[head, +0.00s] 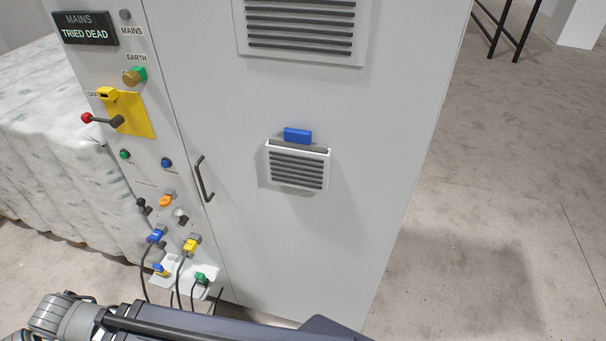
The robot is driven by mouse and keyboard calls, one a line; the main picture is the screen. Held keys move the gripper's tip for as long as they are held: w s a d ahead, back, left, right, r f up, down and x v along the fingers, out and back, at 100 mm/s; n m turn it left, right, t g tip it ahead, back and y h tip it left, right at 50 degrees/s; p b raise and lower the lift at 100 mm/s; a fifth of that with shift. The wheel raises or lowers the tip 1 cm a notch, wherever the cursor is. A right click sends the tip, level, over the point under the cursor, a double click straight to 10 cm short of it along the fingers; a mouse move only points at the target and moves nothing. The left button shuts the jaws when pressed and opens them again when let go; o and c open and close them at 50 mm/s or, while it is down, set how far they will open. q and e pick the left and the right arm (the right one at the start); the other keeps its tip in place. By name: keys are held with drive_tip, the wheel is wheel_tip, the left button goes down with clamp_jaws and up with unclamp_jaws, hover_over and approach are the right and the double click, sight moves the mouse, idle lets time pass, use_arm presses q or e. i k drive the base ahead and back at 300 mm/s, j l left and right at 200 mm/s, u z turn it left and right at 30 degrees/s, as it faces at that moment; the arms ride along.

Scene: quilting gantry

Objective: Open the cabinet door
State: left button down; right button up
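The grey cabinet door (310,240) fills the middle of the head view and looks shut, its left edge lying along a thin seam. A dark bar handle (204,180) stands upright near that left edge, at about mid-height of the view. Nothing touches the handle. Part of one of my arms crosses the bottom of the view, below the door. No gripper fingers show, so neither gripper can be placed relative to the handle.
Left of the seam is a control panel with a yellow switch plate (133,114), a red-knobbed lever (88,118), and plugs with hanging cables. A vented box (297,167) with a blue block (297,135) protrudes from the door. A quilt (50,150) lies left; floor (500,200) is clear right.

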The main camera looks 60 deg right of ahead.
sight(299, 235)
drive_tip(key=z, duration=2.05)
drive_tip(key=u, duration=0.1)
